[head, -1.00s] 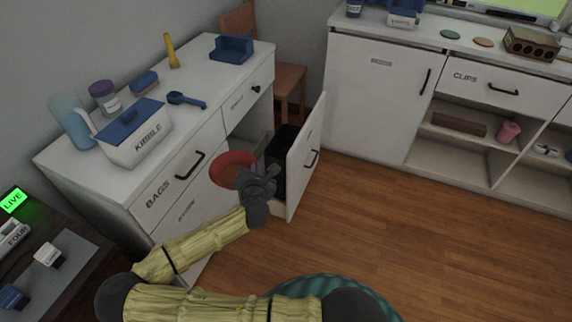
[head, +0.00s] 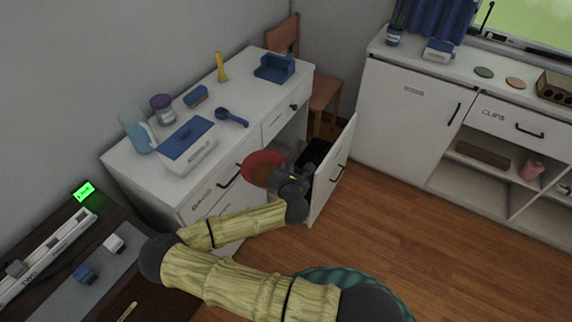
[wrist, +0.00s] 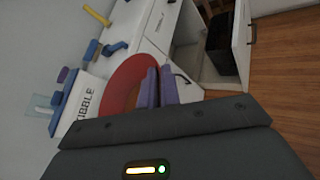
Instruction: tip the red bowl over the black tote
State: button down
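The red bowl (head: 262,158) is held out in front of the drawers of the white cabinet, left of the black tote. Its reddish-brown inside faces the head camera; I cannot tell whether anything lies in it. My gripper (head: 284,179) is shut on the bowl's rim. In the wrist view the purple fingers (wrist: 159,88) pinch the edge of the bowl (wrist: 121,83). The black tote (head: 314,152) stands inside the cabinet's open lower bay, partly hidden by the open door and my gripper. It also shows in the wrist view (wrist: 222,60), apart from the bowl.
The open white door (head: 333,172) stands right of the tote. The cabinet top (head: 240,85) holds a white kibble box (head: 187,148), a blue scoop (head: 232,116) and several other items. A wooden chair (head: 322,90) is behind. The wooden floor to the right is clear.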

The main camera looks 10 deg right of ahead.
notch_tip(320, 180, up, 14)
jog(key=s+n+y+p, duration=0.1)
jog(key=y+p, duration=0.1)
jog(key=p, duration=1.4)
jog(key=shift+s+n, duration=0.3)
jog(key=shift+n, duration=0.1)
jog(key=shift+f, duration=0.1)
